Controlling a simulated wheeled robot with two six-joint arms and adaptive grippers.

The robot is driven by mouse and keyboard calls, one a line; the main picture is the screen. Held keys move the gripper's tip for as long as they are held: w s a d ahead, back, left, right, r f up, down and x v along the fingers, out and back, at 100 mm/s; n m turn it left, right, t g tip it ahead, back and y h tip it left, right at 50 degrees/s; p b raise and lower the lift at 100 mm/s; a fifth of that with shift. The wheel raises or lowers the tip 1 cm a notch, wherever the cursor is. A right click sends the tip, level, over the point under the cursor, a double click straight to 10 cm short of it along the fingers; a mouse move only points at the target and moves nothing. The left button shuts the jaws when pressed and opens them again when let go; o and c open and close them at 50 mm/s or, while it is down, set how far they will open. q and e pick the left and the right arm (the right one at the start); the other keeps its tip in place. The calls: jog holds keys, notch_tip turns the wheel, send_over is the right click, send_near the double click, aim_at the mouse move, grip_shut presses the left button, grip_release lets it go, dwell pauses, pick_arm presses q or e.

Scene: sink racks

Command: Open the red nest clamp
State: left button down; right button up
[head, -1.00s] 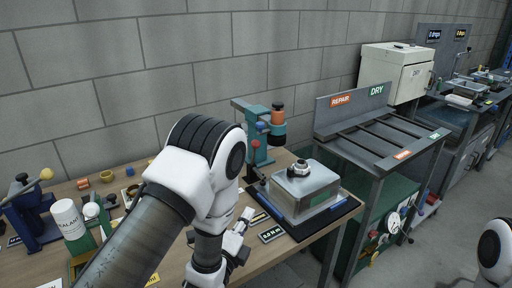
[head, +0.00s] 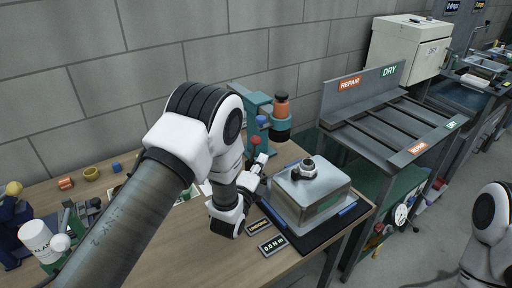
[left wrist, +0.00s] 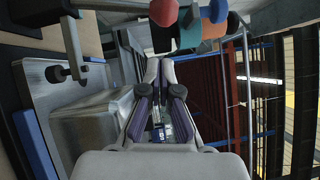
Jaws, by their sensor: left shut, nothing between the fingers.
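The clamp's red ball knob (head: 256,140) shows just beyond my left gripper (head: 260,160) in the head view, in front of a teal stand. A red knob also shows at the top of the left wrist view (left wrist: 163,12), beyond the fingertips (left wrist: 160,68) and apart from them. My left gripper is shut and empty. A silver metal box (head: 312,192) sits in the nest on a black base (head: 300,232), right of the gripper. My left forearm and wrist hide much of the clamp's lever and base. My right gripper is out of view.
The teal stand (head: 258,105) carries an orange and dark cylinder (head: 281,105). Two small label plates (head: 272,246) lie before the base. A REPAIR/DRY rack (head: 385,120) stands to the right. Loose parts and a white bottle (head: 40,242) are at the left.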

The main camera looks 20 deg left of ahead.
pick_arm(q)
jog(key=w+a, duration=0.1)
jog(key=w+a+r+p, duration=0.1)
jog(key=w, duration=0.1)
jog(key=shift+a, duration=0.15)
jog(key=shift+s+r, duration=0.1)
jog(key=shift+r, duration=0.05)
jog(key=shift+a, duration=0.15)
